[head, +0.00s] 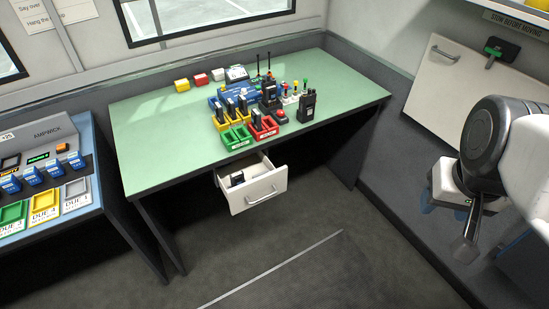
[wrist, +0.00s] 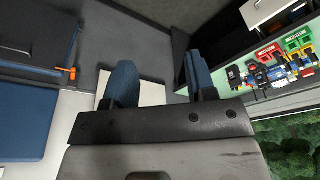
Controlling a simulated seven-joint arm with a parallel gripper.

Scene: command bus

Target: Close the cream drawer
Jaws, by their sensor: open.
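What looks like the drawer front (wrist: 262,12) also shows at the top right corner of the wrist view. My gripper (wrist: 162,82) has its two blue fingers spread apart with nothing held between them. In the head view my arm is at the right, well apart from the drawer, and the gripper is partly hidden there.
Radios, coloured trays (head: 238,136) and small blocks stand on the desk top. A grey console (head: 50,140) with blue devices stands at the left. A cream panel (head: 458,95) with a handle is at the right wall. The floor before the drawer is clear.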

